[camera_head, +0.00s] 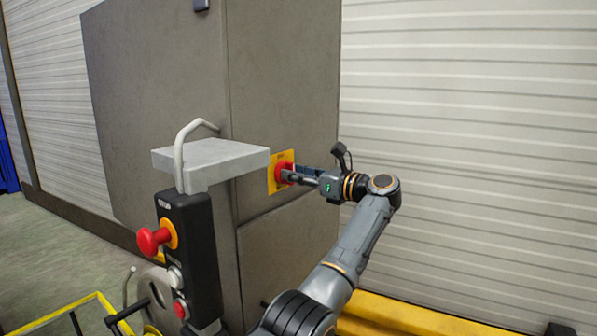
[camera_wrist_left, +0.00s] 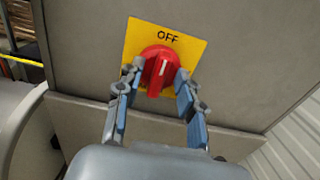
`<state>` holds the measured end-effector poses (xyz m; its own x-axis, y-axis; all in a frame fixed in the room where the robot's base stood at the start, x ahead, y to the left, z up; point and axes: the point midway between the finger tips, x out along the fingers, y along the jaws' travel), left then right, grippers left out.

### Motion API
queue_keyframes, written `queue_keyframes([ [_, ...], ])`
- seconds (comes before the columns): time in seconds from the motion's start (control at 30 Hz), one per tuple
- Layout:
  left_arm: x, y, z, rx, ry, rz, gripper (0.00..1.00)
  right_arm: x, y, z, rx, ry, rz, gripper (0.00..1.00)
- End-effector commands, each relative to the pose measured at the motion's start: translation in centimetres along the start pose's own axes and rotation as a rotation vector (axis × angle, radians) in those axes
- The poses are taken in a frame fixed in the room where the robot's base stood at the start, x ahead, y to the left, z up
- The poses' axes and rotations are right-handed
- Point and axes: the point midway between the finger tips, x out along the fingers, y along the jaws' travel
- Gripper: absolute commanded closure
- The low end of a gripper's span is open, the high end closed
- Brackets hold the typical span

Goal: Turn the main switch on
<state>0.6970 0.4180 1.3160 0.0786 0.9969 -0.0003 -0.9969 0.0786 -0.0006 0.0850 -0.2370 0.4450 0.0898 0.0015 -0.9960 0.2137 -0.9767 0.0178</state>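The main switch is a red rotary knob (camera_wrist_left: 159,68) on a yellow plate (camera_wrist_left: 138,40) marked OFF in the left wrist view. Its raised handle is close to upright, with a white mark on it. In the head view the red knob (camera_head: 284,168) sits on the side of a grey cabinet. My left gripper (camera_wrist_left: 160,82) is open, with one fingertip on either side of the knob. Whether the fingertips touch it I cannot tell. In the head view my left gripper (camera_head: 300,177) reaches the knob from the right. My right gripper is not in view.
A black control box (camera_head: 191,250) with a red mushroom button (camera_head: 150,241) stands in front, left of my arm. A grey shelf block (camera_head: 211,160) and a bent handle are above it. A yellow beam (camera_head: 410,315) runs low at right. A pale ribbed wall is behind.

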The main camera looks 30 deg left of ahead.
Motion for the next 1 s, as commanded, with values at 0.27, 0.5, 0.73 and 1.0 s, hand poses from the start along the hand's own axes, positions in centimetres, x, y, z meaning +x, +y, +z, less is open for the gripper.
queue_keyframes([
  [0.27, -0.01, -0.01, -0.05, 0.001, 0.0, 0.0, 0.81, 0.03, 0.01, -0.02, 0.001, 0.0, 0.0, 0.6],
  [0.5, -0.03, -0.01, -0.04, 0.001, 0.0, 0.0, 1.0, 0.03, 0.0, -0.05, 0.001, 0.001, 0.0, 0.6],
  [0.73, -0.06, -0.04, -0.07, 0.027, 0.002, -0.001, 1.0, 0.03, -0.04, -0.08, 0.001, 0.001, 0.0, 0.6],
  [1.0, -0.11, -0.15, -0.12, 0.17, 0.003, -0.002, 1.0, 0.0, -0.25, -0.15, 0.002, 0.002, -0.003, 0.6],
])
